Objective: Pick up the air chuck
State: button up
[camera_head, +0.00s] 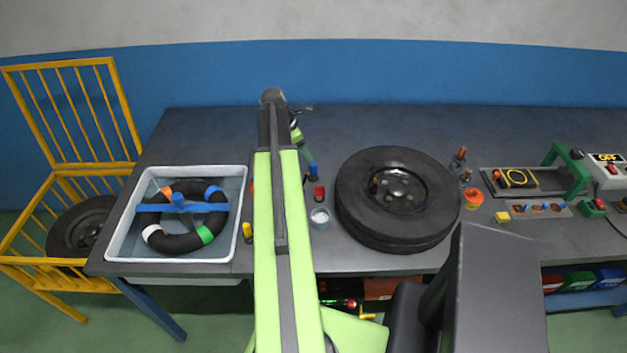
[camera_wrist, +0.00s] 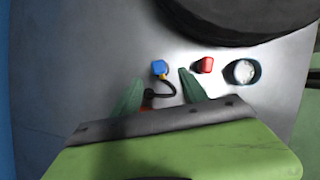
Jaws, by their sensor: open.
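A small piece with a blue head and a yellow band (camera_wrist: 160,69), joined to a curved black hose, lies on the grey workbench in the wrist view. It may be the air chuck; I cannot tell for sure. My gripper (camera_wrist: 160,79) is open, with its two green fingers on either side of this piece and its hose. Nothing is clamped between them. An orange-red part near the hose is mostly hidden by my gripper. In the head view my arm covers much of this area, and a blue bit (camera_head: 313,171) shows just beside it.
A red block (camera_wrist: 205,65) and a round cup (camera_wrist: 242,72) stand right of my fingers. A large tyre (camera_head: 398,195) lies beyond them. A water tray (camera_head: 117,246) with an inner tube (camera_head: 176,244) is at the left. More tools crowd the bench's right side.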

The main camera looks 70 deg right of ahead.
aim_at(313, 164)
jog(key=b+x, duration=0.2)
jog(key=x, duration=0.2)
jog(key=shift+w, duration=0.1)
jog(key=b+x, duration=0.5)
jog(key=shift+d+f, duration=0.15)
jog(key=shift+f, duration=0.05)
jog(key=shift+r, duration=0.2)
grip_shut()
